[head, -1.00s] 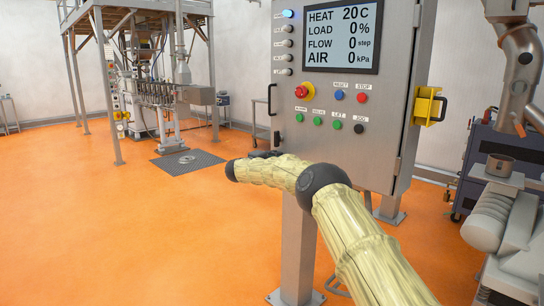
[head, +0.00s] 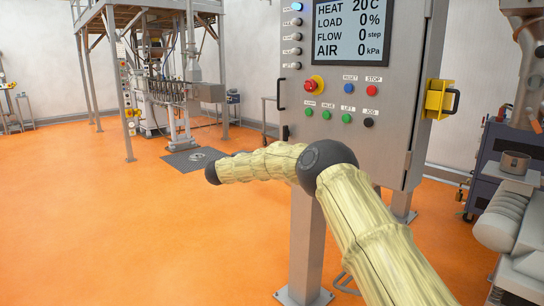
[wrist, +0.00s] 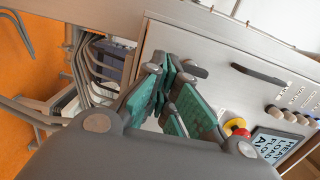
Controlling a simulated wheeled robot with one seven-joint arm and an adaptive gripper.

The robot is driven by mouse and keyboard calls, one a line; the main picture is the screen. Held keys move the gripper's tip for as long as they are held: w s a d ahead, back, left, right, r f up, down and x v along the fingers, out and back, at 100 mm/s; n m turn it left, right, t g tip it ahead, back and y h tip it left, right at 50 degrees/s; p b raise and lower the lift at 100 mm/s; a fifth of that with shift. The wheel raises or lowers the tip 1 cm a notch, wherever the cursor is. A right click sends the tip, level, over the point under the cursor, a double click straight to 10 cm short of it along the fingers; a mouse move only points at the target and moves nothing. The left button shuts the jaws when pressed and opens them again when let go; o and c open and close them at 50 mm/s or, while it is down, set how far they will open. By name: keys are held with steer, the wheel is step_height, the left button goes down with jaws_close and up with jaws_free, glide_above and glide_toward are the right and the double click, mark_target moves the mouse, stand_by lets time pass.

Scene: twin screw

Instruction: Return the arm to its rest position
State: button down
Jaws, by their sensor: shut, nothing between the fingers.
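My arm (head: 370,235), in pale yellow wrapping with dark joints, reaches up from the bottom right in the head view. It bends at a dark joint, and its far section points left in front of the control cabinet's post. My gripper is hidden in the head view. In the wrist view my gripper (wrist: 172,75) has its green-padded fingers shut with nothing between them. The cabinet face lies beyond the fingers there; I cannot tell the exact gap.
The grey control cabinet (head: 398,75) carries a display (head: 348,30), a red stop knob (head: 314,85) and coloured buttons. A yellow bracket (head: 437,99) juts from its right side. Machinery (head: 508,205) stands at the right. Orange floor (head: 110,230) is clear at left.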

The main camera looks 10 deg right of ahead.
steer(key=s+a+f+n+t+y+p, duration=0.15)
steer(key=s+a+f+n+y, duration=0.35)
steer(key=f, duration=0.6)
steer(key=s+a+f+n+t+y, duration=0.1)
steer(key=s+a+f+n+t, duration=0.15)
steer(key=f+n, duration=0.6)
steer(key=s+a+f+n+g+y+p, duration=0.1)
steer(key=s+f+n+y, duration=0.2)
steer(key=s+f, duration=0.75)
steer(key=s+f+n+g+y, duration=0.2)
steer(key=s+f+n+y, duration=0.15)
steer(key=s+f, duration=0.7)
steer(key=s+d+f+n+g+y, duration=0.15)
steer(key=s+f, duration=0.25)
steer(key=s, duration=0.4)
steer(key=s+d+f+n+g+p, duration=0.1)
steer(key=s+f+n+g, duration=0.1)
steer(key=s+f, duration=0.45)
steer(key=s+d+f+n+g, duration=0.2)
steer(key=s+f, duration=0.1)
steer(key=s, duration=0.6)
steer(key=s+d+r+n+g, duration=0.1)
steer(key=s+d+g, duration=0.1)
steer(key=s, duration=1.2)
steer(key=s+d+r+n+g+p, duration=0.1)
steer(key=s+d+r+n+g, duration=0.1)
steer(key=s, duration=1.2)
steer(key=shift+s+d+g+y, duration=0.2)
steer(key=shift+d+g+y, duration=0.3)
steer(key=shift+g, duration=0.55)
